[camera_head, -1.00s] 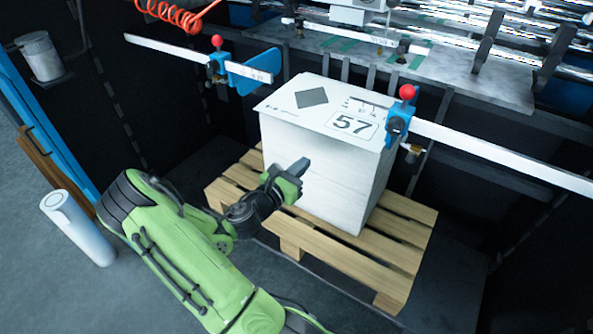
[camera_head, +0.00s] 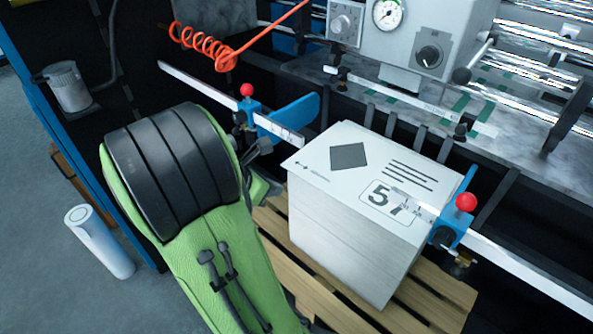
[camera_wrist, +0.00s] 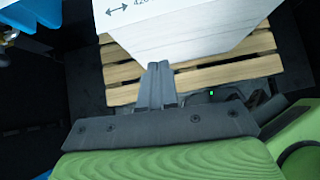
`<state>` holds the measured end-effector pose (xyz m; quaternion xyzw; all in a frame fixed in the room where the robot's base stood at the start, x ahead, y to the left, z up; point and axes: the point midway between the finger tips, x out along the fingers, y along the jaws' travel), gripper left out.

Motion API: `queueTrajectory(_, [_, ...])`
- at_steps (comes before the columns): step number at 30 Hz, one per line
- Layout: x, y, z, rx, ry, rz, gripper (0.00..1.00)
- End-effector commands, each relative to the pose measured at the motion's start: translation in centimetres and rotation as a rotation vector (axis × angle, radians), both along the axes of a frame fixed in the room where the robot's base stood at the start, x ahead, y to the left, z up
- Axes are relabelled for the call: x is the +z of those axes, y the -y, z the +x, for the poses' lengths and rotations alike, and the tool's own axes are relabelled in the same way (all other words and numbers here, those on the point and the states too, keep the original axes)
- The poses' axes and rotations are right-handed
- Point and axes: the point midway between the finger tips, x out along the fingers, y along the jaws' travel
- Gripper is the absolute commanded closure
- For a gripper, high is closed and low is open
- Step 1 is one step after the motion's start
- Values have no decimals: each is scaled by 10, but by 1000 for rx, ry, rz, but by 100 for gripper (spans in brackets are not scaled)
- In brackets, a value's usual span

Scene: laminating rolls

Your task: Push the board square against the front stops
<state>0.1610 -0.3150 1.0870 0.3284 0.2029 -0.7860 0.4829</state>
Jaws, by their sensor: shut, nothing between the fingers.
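A white board (camera_head: 350,185) with a dark diamond, printed lines and "57" lies on top of a tall white stack (camera_head: 340,245). Its left corner juts out past the stack's side. Several dark upright stops (camera_head: 419,138) stand along the far side; whether the board touches them I cannot tell. In the wrist view my gripper (camera_wrist: 158,70) is shut and empty, its fingertips pointing at the lower stack side (camera_wrist: 190,45); the board's printed edge (camera_wrist: 120,8) shows at the top. In the head view my arm mostly hides the gripper, left of the stack.
The stack stands on a wooden pallet (camera_head: 440,290). Blue clamps with red knobs on white rulers flank it at left (camera_head: 247,105) and right (camera_head: 455,220). A red coiled hose (camera_head: 200,45) hangs above.

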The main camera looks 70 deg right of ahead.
Motion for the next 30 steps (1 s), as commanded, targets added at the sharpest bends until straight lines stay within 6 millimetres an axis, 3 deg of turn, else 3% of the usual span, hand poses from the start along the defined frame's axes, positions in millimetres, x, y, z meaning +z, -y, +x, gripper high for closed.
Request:
queueTrajectory(14, [-76, 63, -34, -8, -4, -3, 100])
queueTrajectory(21, [-70, 93, -48, -5, -1, -4, 100])
queueTrajectory(30, [-69, 96, -49, -3, -2, -4, 100])
